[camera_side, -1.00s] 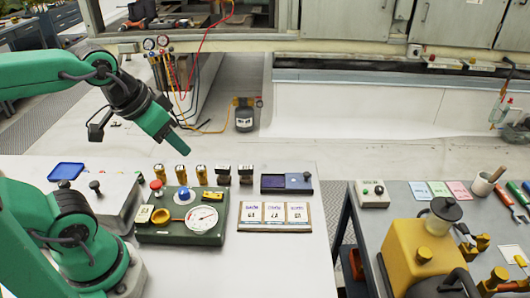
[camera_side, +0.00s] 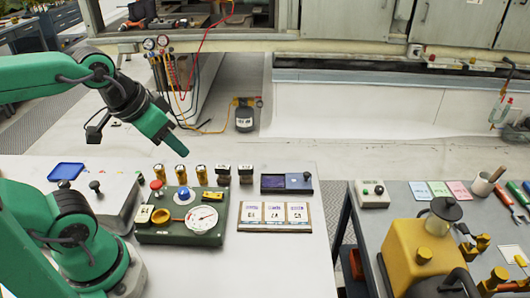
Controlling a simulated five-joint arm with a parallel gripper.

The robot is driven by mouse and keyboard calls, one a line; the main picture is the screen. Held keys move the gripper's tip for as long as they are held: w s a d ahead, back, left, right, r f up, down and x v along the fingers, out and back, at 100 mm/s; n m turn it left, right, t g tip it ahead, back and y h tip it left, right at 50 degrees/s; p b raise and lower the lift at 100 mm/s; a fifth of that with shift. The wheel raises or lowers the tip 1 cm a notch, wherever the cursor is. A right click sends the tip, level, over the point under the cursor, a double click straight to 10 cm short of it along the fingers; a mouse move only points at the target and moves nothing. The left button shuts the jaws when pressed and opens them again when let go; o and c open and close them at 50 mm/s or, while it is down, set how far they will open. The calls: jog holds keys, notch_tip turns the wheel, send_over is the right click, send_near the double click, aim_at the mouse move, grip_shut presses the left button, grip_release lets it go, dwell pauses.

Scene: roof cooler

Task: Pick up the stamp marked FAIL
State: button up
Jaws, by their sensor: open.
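Two small dark stamps stand upright side by side near the back of the white table, a left one (camera_side: 223,174) and a right one (camera_side: 246,174). Each has a pale marking near the top, too small to read, so I cannot tell which says FAIL. A dark ink pad box (camera_side: 286,183) lies just right of them. My gripper (camera_side: 182,152) hangs in the air, up and left of the stamps in the picture, pointing down and right. It is open, holds nothing visible and is apart from both stamps; the gap between its fingers is hard to see.
Several brass fittings (camera_side: 182,174) stand left of the stamps. A green test block with a gauge (camera_side: 203,218) and a tray of three cards (camera_side: 275,227) lie in front. A blue tray (camera_side: 66,171) is at the left. A grey bench (camera_side: 390,225) stands right, across a gap.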

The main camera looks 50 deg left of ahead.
jog(key=shift+o, duration=0.2)
jog(key=shift+o, duration=0.6)
jog(key=shift+w, duration=0.1)
jog(key=m+g, duration=0.6)
jog(key=m, duration=0.2)
send_over(246, 166)
jog(key=f, duration=1.6)
jog(key=shift+s+d+f, duration=0.1)
jog(key=shift+s+d, duration=0.1)
jog(key=shift+w+a+f, duration=0.1)
jog(key=shift+w+f, duration=0.05)
jog(key=shift+f, duration=0.15)
